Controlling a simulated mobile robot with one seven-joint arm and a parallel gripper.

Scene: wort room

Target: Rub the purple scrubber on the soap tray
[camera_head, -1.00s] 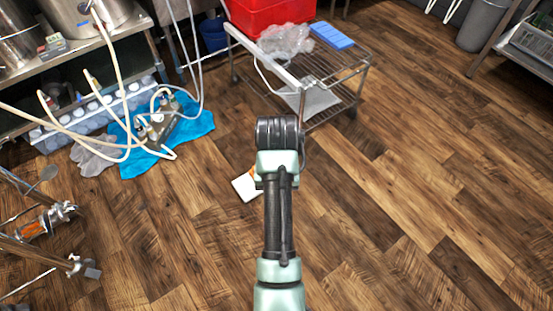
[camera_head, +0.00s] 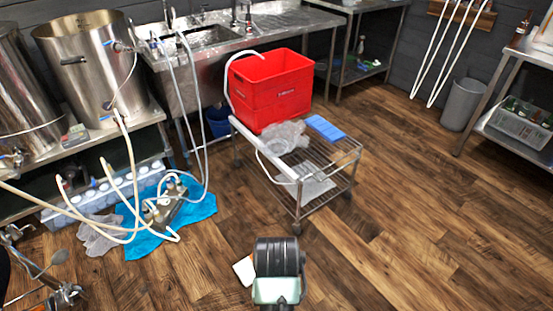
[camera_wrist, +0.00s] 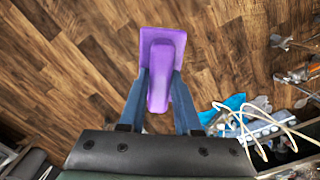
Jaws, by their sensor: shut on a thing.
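The purple scrubber (camera_wrist: 162,48) shows in the wrist view, with a flat square pad and a long grip part. My gripper (camera_wrist: 160,78) is shut on it, one finger on each side of the grip part. The scrubber is above the wood floor and touches nothing else that I can see. In the head view only a dark and pale green part of my arm shows; the gripper and scrubber are hidden there. A flat blue tray-like thing (camera_head: 325,128) lies on the wire cart. I cannot tell for sure that it is the soap tray.
The wire cart (camera_head: 331,166) also carries a red crate (camera_head: 270,90) and crumpled clear plastic (camera_head: 283,137). A steel sink bench (camera_head: 270,28) stands behind. Hoses and a blue cloth (camera_head: 200,208) lie at left. A grey bin (camera_head: 462,104) stands right. Floor at right is clear.

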